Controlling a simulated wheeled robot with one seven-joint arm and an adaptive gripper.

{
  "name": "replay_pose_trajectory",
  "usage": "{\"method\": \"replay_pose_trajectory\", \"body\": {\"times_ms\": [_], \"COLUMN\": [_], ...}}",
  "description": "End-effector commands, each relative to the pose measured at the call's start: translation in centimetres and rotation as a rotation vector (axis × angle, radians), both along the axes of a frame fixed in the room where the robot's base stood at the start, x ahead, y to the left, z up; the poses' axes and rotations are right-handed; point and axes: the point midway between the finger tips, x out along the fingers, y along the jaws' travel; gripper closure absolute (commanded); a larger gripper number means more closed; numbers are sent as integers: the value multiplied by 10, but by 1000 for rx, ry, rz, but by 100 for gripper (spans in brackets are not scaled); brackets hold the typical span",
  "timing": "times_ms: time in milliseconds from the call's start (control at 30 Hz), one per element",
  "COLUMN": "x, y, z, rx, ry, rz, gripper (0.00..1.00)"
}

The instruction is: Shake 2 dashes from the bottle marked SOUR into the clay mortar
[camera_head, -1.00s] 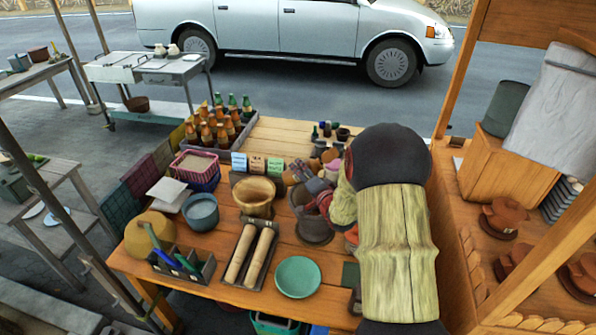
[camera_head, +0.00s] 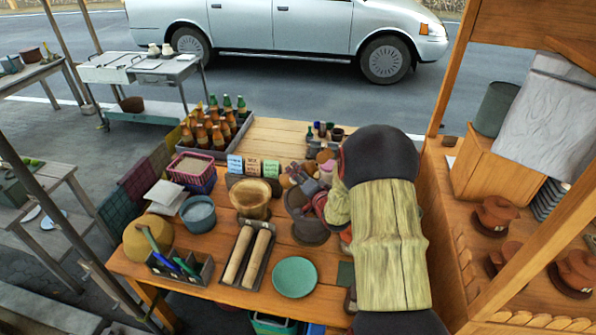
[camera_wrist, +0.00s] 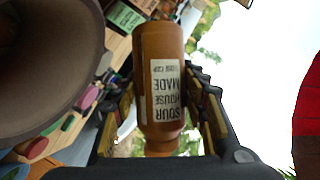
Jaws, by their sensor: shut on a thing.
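A brown bottle (camera_wrist: 162,80) with a pale label reading SOUR HOUSE MADE is between the fingers of my gripper (camera_wrist: 163,118) in the wrist view. The gripper is shut on it. The label is upside down in that view, and the bottle's narrower end points to the picture's bottom. The dark clay mortar (camera_head: 309,232) stands on the wooden table in the head view, just left of my arm. A large dark round vessel, seemingly this mortar (camera_wrist: 45,70), fills the left of the wrist view, apart from the bottle. My arm hides much of the gripper area in the head view.
A tan mortar (camera_head: 250,199) stands left of the clay mortar. A green plate (camera_head: 295,278) and a tray with two pestles (camera_head: 247,257) lie in front. A crate of bottles (camera_head: 246,122) and several small coloured signs (camera_head: 252,167) stand behind. A wooden counter (camera_head: 470,200) is at right.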

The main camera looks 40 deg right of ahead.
Motion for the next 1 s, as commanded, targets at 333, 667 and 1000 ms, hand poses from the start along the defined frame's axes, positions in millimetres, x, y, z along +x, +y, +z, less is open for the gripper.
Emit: {"method": "replay_pose_trajectory", "body": {"times_ms": [333, 667, 1000], "x": [-3, -16, -23], "y": [-7, -25, -37], "z": [23, 67, 95], "rx": [-92, -360, -637], "ry": [52, 230, 412], "rz": [-1, -2, -4], "gripper": [86, 86, 86]}}
